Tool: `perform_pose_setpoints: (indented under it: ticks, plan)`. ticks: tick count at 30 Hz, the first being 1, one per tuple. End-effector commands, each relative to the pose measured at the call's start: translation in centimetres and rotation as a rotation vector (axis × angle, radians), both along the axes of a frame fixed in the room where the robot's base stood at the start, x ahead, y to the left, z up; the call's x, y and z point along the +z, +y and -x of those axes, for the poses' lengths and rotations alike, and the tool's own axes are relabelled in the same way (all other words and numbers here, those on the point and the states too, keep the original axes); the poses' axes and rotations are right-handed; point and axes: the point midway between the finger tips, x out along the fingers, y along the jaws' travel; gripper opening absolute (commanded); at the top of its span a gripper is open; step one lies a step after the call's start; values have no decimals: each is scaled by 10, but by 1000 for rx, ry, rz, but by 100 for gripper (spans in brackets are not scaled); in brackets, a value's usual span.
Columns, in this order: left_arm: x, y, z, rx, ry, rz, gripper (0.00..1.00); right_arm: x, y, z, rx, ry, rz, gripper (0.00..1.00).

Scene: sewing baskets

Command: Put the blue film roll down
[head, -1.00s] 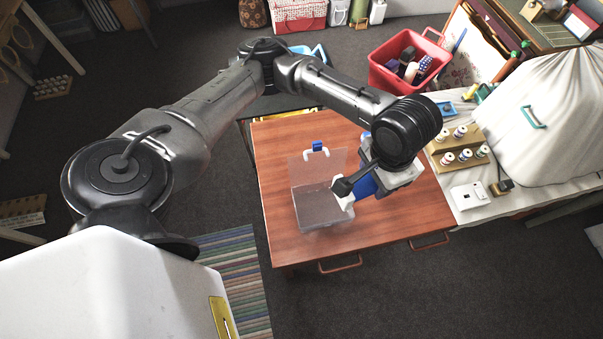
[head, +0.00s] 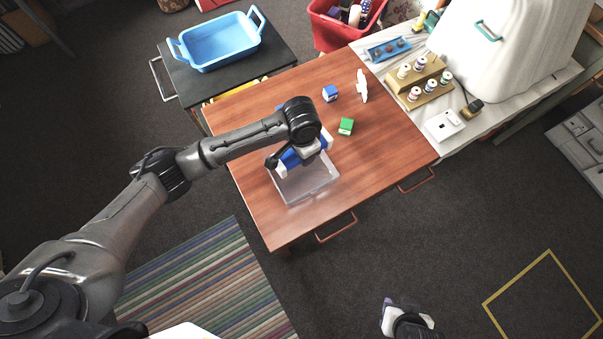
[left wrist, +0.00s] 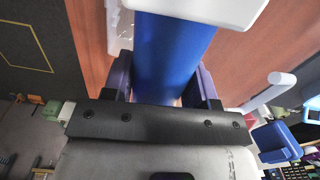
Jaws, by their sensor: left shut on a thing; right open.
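The blue film roll (head: 289,160) is a blue cylinder with white ends. My left gripper (head: 299,156) is shut on it, over the back part of a clear plastic box (head: 313,191) on the wooden table. I cannot tell whether the roll touches the box. In the left wrist view, the roll (left wrist: 172,55) lies between the two dark fingers of my left gripper (left wrist: 165,82). The box's back part is hidden by my left arm. My right gripper (head: 408,314) is open, over the floor in front of the table.
A green box (head: 346,127), a small blue box (head: 330,93) and a white upright object (head: 362,86) stand behind the clear box. A spool rack (head: 428,82) is on the right-hand table. A blue basket (head: 222,60) stands on the back-left side table.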

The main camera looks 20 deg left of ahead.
Motion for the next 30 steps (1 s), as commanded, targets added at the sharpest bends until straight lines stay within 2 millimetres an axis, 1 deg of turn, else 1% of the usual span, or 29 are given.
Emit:
perform_pose_setpoints:
  ticks: [1,6,12,16,22,27,30]
  plan:
    - [-17,-2,1,-21,4,2,24,-5,0,0,-1,0,-1,43]
    - [-46,-3,2,-78,1,1,24,-9,1,0,-1,0,-2,43]
    - [-83,-4,3,-94,0,0,24,-10,2,0,-4,1,-5,43]
    - [-100,-3,3,-94,-1,0,24,-10,2,0,-4,0,-7,43]
    - [-113,-3,3,-94,-2,0,24,-10,2,0,-4,0,-5,43]
    - [-134,-4,3,-93,0,0,24,-11,2,0,-4,0,-5,43]
    - [-142,-4,3,-93,-1,1,24,-12,2,0,-4,0,-5,43]
